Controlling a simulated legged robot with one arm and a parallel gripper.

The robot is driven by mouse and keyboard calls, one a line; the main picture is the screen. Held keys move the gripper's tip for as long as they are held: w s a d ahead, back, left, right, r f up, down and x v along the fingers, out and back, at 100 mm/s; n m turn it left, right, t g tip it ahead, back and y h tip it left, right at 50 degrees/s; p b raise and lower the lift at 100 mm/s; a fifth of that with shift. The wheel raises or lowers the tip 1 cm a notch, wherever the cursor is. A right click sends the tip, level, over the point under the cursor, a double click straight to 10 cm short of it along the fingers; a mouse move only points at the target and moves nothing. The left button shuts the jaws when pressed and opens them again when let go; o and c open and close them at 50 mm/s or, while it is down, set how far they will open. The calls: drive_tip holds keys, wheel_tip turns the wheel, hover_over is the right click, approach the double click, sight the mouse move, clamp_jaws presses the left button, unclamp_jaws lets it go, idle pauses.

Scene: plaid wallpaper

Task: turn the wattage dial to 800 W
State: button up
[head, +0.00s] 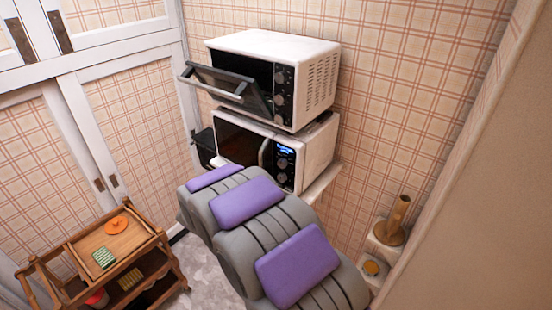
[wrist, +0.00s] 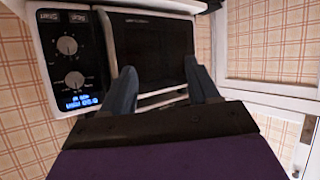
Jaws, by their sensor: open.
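The white microwave (head: 318,158) stands on a shelf below an oven. Its control panel has a lit blue display (head: 286,150) and two round dials, an upper dial (head: 282,163) and a lower dial (head: 281,178). The wrist view shows the panel upside down, with the display (wrist: 82,103), the dial nearest it (wrist: 74,79) and the other dial (wrist: 67,45). I cannot read which dial is wattage, nor the setting. My gripper (wrist: 160,70) is open and empty in front of the dark microwave door (wrist: 155,48), to the right of the dials in this view. My arm hides the gripper in the head view.
The microwave's door handle (wrist: 107,40) stands out between dials and gripper. Above it, the white oven (head: 320,80) has its door (head: 225,85) hanging open. A wooden cart (head: 140,238) stands at lower left. White cupboards (head: 120,120) fill the left wall.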

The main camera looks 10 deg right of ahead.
drive_tip(key=d+h+p, duration=0.3)
drive_tip(key=h+p, duration=0.1)
drive_tip(key=h, duration=0.1)
drive_tip(key=m+h+p, duration=0.1)
drive_tip(key=h+p, duration=0.1)
drive_tip(key=h, duration=0.4)
approach(281, 166)
drive_tip(key=x, duration=0.8)
drive_tip(key=shift+w+d+p, duration=0.2)
drive_tip(key=shift+w+p, duration=0.05)
drive_tip(key=shift+p, duration=0.05)
drive_tip(key=shift+a, duration=0.1)
drive_tip(key=shift+c, duration=0.2)
drive_tip(key=shift+r, duration=0.1)
drive_tip(key=c, duration=1)
